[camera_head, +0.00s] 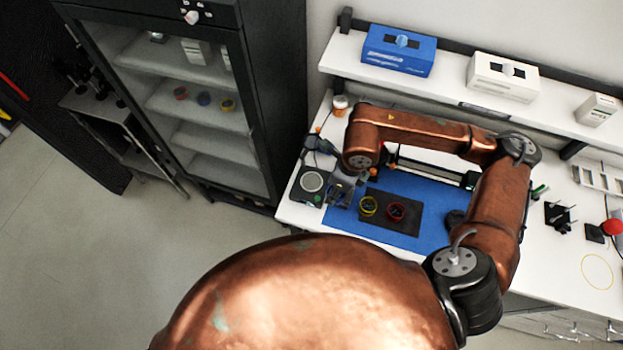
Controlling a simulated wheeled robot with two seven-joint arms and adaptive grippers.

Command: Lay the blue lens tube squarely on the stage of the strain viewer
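A small blue ring-shaped piece (204,99) sits on a cabinet shelf between a red one and a yellow one; I cannot tell if it is the blue lens tube. A black device with a pale round disc (312,182), which looks like the strain viewer, stands at the bench's left end. My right arm reaches in from the right, and its gripper (343,190) points down just right of this device. Its fingers are small and dark, so I cannot tell whether they are open or hold anything. My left gripper is not in view.
The glass-fronted cabinet (255,100) stands left of the bench. A shelf (445,82) with boxes runs along the back.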

